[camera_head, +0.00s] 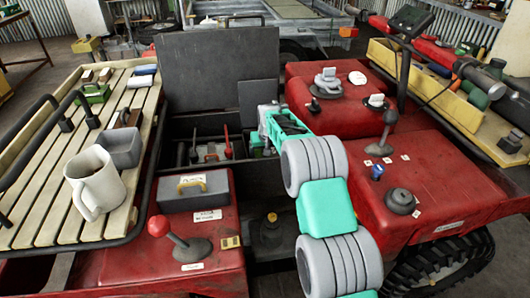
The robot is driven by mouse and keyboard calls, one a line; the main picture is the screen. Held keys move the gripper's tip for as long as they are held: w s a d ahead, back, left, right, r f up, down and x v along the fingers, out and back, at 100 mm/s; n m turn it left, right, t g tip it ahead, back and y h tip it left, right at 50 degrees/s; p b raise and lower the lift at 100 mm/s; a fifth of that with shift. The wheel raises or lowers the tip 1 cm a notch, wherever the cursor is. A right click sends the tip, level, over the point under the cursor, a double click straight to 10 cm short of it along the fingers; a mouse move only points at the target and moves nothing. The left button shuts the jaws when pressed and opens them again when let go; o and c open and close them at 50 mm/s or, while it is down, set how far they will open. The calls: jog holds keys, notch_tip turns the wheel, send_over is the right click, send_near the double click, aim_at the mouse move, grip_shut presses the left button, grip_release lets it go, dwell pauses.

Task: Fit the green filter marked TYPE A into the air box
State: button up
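A small green block with a handle (93,93), possibly the filter, lies on the slatted rack at the left. No marking on it is legible at this size. An open dark compartment (205,128) lies at the middle, with a large dark lid (217,72) raised behind it. It may be the air box, but I cannot read a label there. My gripper (264,142) is at the right of this compartment, at the end of my teal and grey arm. Its fingers are mostly hidden, and I cannot tell whether it holds anything.
The rack (50,215) also bears a white mug (96,182), a grey cup (121,148) and small blocks. A grey box with a tan handle (193,190) sits on the red body in front of the compartment. A red-knobbed lever (160,226) stands nearby. More levers stand at the right.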

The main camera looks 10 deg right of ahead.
jog(key=shift+f+b, duration=0.45)
jog(key=shift+f, duration=0.5)
jog(key=o, duration=1.3)
jog(key=shift+o, duration=0.2)
